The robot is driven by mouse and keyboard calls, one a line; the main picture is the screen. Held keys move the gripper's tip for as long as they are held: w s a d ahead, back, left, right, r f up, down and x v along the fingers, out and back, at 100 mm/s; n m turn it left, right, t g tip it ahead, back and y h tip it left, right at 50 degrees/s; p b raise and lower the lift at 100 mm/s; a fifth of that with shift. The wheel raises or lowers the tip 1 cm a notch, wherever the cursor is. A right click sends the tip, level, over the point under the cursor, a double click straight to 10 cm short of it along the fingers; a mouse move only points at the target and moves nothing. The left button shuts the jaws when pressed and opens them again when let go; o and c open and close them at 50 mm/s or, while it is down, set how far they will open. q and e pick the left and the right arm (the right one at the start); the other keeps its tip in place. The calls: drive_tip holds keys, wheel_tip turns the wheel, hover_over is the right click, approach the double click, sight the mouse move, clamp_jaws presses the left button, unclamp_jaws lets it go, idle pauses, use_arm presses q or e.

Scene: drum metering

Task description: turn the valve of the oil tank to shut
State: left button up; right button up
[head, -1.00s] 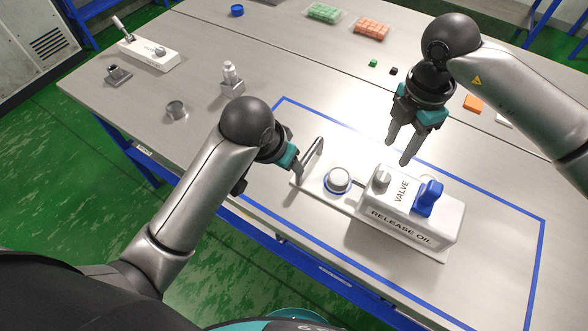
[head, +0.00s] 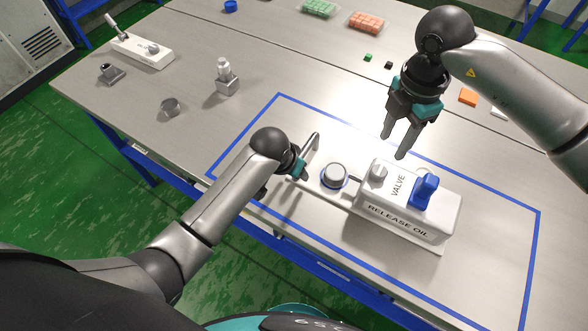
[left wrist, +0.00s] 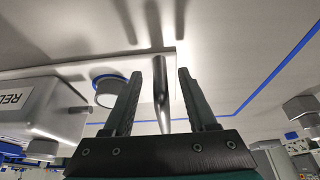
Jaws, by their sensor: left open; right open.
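The oil tank (head: 385,222) is a white box marked "VALVE" and "RELEASE OIL" on a white base plate. A blue valve handle (head: 425,190) stands on its top at the right, beside a grey knob (head: 378,172). A round metal cup with a blue ring (head: 334,175) sits on the plate left of the box. My right gripper (head: 394,146) is open and empty above and behind the box. My left gripper (head: 299,176) is at the bent metal spout (head: 312,150). In the left wrist view its open fingers (left wrist: 158,105) stand on either side of the spout's bar (left wrist: 161,90).
A blue line (head: 500,201) frames the tank on the table. Outside it are a metal fitting (head: 227,78), a small metal ring (head: 170,106), a white lever box (head: 142,50) and trays of green (head: 318,8) and orange cubes (head: 366,21). The table right of the tank is clear.

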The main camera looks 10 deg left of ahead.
use_arm(q)
drive_tip(key=shift+f, duration=0.15)
clamp_jaws()
idle(0.4)
idle(1.0)
